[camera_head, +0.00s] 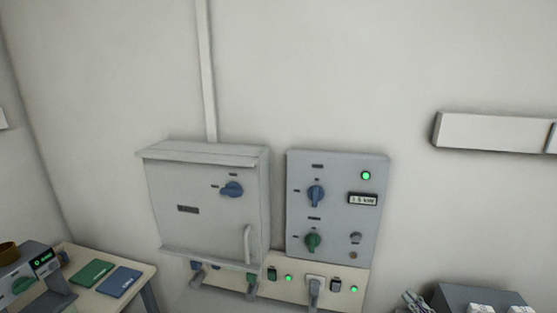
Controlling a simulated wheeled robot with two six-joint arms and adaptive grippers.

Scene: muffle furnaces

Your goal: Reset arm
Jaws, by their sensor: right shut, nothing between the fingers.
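What looks like the tip of my right gripper (417,302) shows at the bottom edge, right of the middle. Only a small part of it is in view, and the rest is cut off. It is shut with nothing in it. It is below and to the right of the grey control panel (334,226) and apart from it. My left gripper is not in view.
A grey wall cabinet (207,220) with a blue knob and a handle hangs left of the panel. Below is a socket strip (301,284) with plugs. A table (78,261) with green and blue booklets stands left. A dark box (459,296) is bottom right.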

